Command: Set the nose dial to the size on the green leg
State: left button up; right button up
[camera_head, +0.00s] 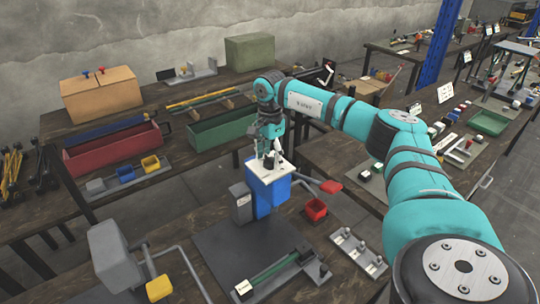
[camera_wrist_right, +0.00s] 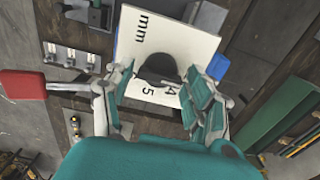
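The nose dial (camera_wrist_right: 160,68) is a dark round knob on a white plate (camera_wrist_right: 140,35) marked "mm", with 4 and 5 readable near the knob. My right gripper (camera_head: 268,158) is over the white top of the blue press (camera_head: 266,193). In the right wrist view its fingers (camera_wrist_right: 158,72) stand open on either side of the knob; I cannot tell whether they touch it. The dial's pointer is not clear. The green leg (camera_head: 274,267) lies in a grey fixture in front of the press, with a white tag (camera_head: 243,287) too small to read. My left gripper is not in view.
A grey rack (camera_head: 357,252) stands at the front right. A dark mat (camera_head: 225,245) lies between.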

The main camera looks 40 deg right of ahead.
jog(key=c, duration=0.8)
